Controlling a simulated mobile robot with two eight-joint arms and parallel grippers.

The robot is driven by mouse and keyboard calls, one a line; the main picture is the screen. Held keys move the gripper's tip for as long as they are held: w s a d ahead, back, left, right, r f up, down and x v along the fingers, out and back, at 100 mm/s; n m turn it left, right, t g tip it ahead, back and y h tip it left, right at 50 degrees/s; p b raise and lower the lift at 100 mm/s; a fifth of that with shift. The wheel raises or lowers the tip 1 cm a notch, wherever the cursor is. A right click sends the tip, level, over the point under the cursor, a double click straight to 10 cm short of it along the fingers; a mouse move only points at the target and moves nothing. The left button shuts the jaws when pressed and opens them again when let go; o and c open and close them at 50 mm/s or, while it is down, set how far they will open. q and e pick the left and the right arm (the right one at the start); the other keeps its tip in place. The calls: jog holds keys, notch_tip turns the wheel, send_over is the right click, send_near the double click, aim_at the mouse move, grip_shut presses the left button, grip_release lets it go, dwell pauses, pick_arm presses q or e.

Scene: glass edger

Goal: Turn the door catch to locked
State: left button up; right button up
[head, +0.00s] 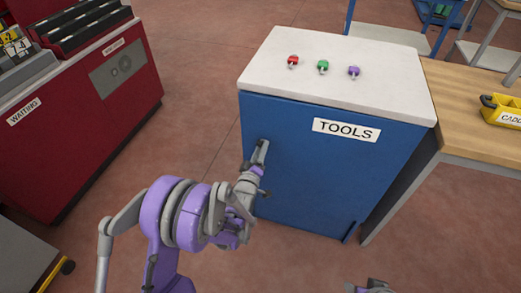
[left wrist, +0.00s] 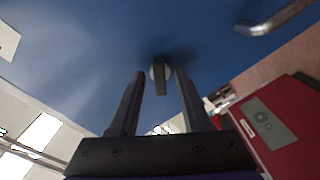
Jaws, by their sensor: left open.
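The door catch (left wrist: 160,76) is a small grey turn-knob with a flat tab on the blue door of the tools cabinet (head: 310,165). In the left wrist view, its tab points down the picture, toward the gripper's palm. My left gripper (head: 256,178) is open at the left part of the door. In the left wrist view, its two dark fingers (left wrist: 160,90) stand on either side of the catch, with gaps visible. The catch is mostly hidden by the gripper in the head view. Only a small part of my right arm shows at the bottom edge.
A grey door handle (left wrist: 275,20) is near the catch. Red, green and purple items (head: 323,67) stand on the cabinet's white top. A red cabinet (head: 95,110) is left, a wooden bench (head: 465,100) with a yellow caddy (head: 503,110) right. Floor between the cabinets is clear.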

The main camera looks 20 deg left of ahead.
pick_arm(q)
grip_shut()
jog(key=shift+m, duration=0.3)
dwell(0.3)
jog(key=m+b, duration=0.3)
jog(key=m, duration=0.6)
jog(key=shift+m, duration=0.6)
grip_release()
dwell(0.4)
jog(key=s, duration=1.1)
